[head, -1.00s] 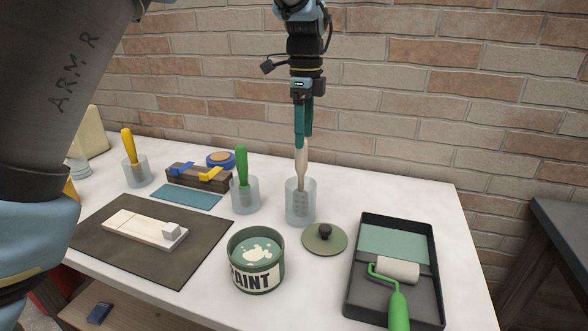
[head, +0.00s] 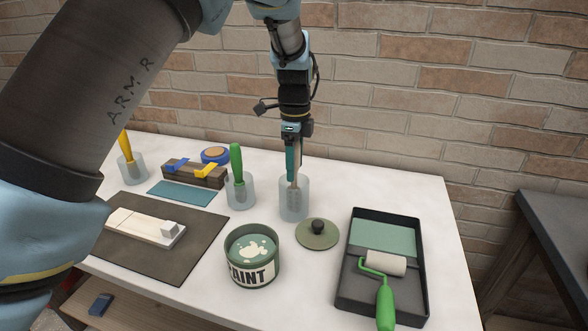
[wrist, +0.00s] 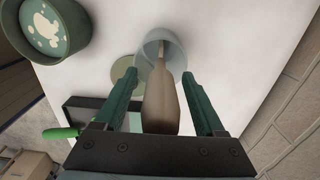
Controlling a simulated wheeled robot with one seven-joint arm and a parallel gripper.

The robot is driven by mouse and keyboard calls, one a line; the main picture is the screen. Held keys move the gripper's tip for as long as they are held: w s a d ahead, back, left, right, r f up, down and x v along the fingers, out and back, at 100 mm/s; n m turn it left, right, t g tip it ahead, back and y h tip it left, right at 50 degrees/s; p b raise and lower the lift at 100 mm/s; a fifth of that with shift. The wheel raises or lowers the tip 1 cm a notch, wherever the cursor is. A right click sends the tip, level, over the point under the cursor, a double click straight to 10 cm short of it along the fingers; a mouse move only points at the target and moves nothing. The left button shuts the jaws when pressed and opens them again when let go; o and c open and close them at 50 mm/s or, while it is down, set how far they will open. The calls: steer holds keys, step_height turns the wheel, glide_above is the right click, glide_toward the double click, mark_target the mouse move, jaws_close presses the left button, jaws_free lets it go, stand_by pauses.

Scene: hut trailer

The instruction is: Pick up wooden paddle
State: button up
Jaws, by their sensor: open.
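The wooden paddle (wrist: 161,97) stands in a translucent cup (head: 294,205) on the white table. In the wrist view its handle rises between the two teal fingers of my gripper (wrist: 162,82). The fingers are apart, with a gap showing on both sides of the handle. In the head view my gripper (head: 293,176) points down over the cup, its fingertips near the rim, and hides much of the paddle.
A paint can (head: 252,275), a green lid (head: 317,234) and a black roller tray (head: 341,293) stand in front of the cup. A second cup (head: 240,194) with a green-handled tool is to the left. A brick wall (head: 420,90) rises behind the table.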

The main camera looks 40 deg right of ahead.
jaws_close()
stand_by(0.4)
steer(key=shift+r, duration=0.1)
